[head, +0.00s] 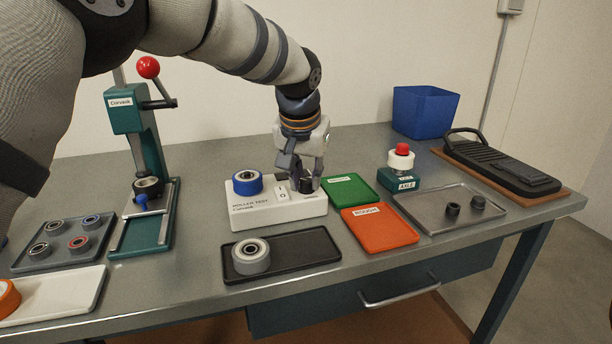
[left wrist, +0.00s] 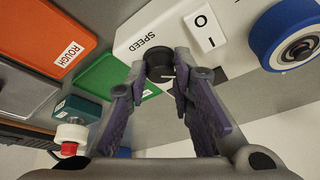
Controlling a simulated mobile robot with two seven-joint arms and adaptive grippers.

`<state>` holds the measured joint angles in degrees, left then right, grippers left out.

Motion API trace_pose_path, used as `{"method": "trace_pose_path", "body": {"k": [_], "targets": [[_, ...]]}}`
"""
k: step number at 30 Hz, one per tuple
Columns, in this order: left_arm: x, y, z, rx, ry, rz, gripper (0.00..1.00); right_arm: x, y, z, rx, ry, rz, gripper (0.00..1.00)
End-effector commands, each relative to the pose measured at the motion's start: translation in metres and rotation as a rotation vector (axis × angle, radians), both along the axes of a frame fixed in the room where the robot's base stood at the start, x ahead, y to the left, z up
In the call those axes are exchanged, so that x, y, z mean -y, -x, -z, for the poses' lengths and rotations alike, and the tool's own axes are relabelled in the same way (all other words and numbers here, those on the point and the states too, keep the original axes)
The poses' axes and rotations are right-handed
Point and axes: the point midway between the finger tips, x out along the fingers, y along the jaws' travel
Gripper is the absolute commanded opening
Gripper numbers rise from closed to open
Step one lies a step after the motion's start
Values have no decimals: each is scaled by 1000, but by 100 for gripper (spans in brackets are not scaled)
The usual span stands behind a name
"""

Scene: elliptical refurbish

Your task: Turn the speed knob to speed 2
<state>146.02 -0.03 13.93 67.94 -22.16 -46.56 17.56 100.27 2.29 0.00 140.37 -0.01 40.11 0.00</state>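The speed knob (left wrist: 159,62) is a small black round knob with a white pointer line, beside the word SPEED on the white roller test box (head: 275,211). In the head view the knob is mostly hidden by my left gripper (head: 307,184), which points down over the box's right end. In the left wrist view my left gripper (left wrist: 160,75) has one finger on each side of the knob, its tips very close to it. I cannot tell whether they press on it. No speed numbers are readable. My right gripper is not in view.
On the box, a white rocker switch (left wrist: 205,30) and a blue-rimmed roller (head: 247,182) stand next to the knob. A green tray (head: 350,191), an orange tray (head: 380,228) and a black tray (head: 310,249) lie close around. A teal press (head: 130,118) stands at left.

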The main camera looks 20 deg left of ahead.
Motion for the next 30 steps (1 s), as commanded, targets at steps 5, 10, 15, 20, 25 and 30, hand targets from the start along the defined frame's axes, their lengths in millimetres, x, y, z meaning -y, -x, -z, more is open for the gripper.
{"method": "trace_pose_path", "body": {"k": [5, 10, 15, 20, 25, 30], "targets": [[0, 0, 0, 0, 0, 12, 0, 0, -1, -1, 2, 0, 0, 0], [-1, 0, -1, 1, 1, 73, 0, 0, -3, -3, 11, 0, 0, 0], [-2, 0, -1, 1, 2, 192, 0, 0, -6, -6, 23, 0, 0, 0], [-3, 0, 0, 0, 2, 329, 0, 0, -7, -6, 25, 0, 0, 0], [-5, -1, 2, 0, 2, 470, 0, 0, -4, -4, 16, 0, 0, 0], [-5, -1, 3, -2, 2, 593, 0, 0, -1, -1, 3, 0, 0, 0]]}}
